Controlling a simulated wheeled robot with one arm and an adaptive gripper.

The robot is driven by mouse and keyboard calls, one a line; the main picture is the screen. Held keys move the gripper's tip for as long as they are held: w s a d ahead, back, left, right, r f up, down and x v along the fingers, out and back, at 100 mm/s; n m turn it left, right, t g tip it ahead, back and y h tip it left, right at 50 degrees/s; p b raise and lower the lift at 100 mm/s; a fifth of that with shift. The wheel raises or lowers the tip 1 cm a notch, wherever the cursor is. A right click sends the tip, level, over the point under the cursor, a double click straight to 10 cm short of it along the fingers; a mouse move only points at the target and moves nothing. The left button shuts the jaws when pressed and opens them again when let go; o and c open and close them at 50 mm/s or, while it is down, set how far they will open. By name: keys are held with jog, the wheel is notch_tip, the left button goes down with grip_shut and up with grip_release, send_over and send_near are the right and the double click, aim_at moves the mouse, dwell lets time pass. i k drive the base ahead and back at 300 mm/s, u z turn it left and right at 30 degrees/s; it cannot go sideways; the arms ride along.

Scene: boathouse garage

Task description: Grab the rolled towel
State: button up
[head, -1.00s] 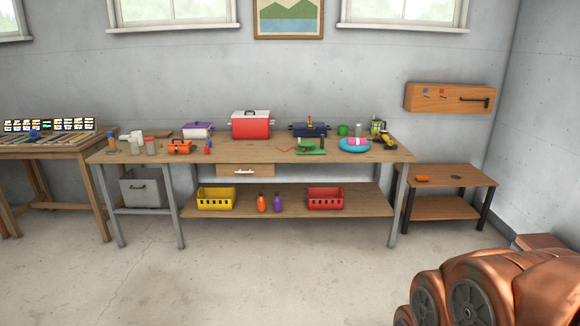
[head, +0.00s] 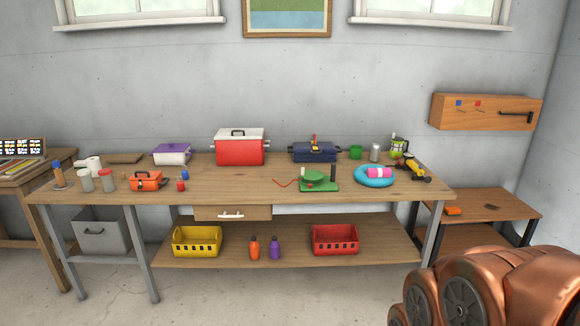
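A pink roll with a pale band (head: 379,173), which looks like the rolled towel, lies on the blue ring (head: 362,182). The ring rests near the right end of the long wooden workbench (head: 240,190). At this size I cannot tell whether the roll sits in the ring's hole or across its top. My gripper is not in view; only copper-coloured links of my arm show at the lower right, well in front of the bench.
Near the ring are a green device on a board (head: 319,181), a metal can (head: 375,152), a green cup (head: 355,152) and a yellow-black tool (head: 416,171). A red cooler (head: 240,150) stands further left. A low side table (head: 500,203) is at right. Floor before the bench is clear.

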aim_at(372, 173)
jog(key=i, duration=0.4)
jog(key=z, duration=1.6)
jog(key=i, duration=2.95)
jog(key=u, duration=2.8)
jog(key=i, duration=0.5)
jog(key=u, duration=0.05)
